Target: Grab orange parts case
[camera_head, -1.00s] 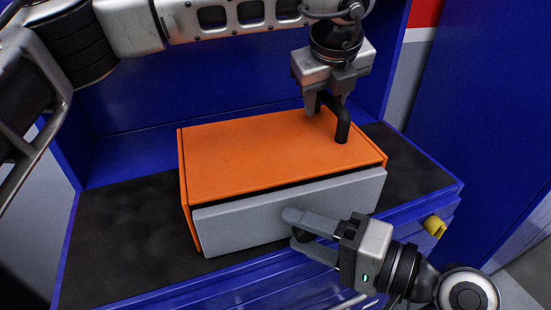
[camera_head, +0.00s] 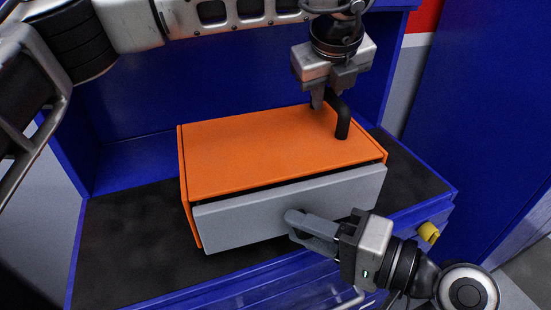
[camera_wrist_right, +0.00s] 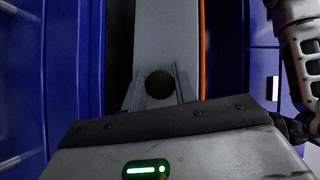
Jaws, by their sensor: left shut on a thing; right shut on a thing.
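The orange parts case (camera_head: 250,150) sits on the dark worktop with its grey drawer front (camera_head: 240,215) facing me. A black handle (camera_head: 342,118) stands on its top at the right. My left gripper (camera_head: 325,98) comes from above and is shut on this handle. My right gripper (camera_head: 296,222) is shut at the middle of the drawer front, on its knob, which the fingers hide in the head view. In the right wrist view, the round black knob (camera_wrist_right: 159,84) lies between the fingers. An orange edge of the case (camera_wrist_right: 202,50) shows beside the grey front.
The dark worktop (camera_head: 125,235) is bare left of the case. Blue cabinet walls (camera_head: 120,120) stand behind and at the sides. A yellow object (camera_head: 429,232) sits at the front edge on the right. Blue drawers lie below the front edge.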

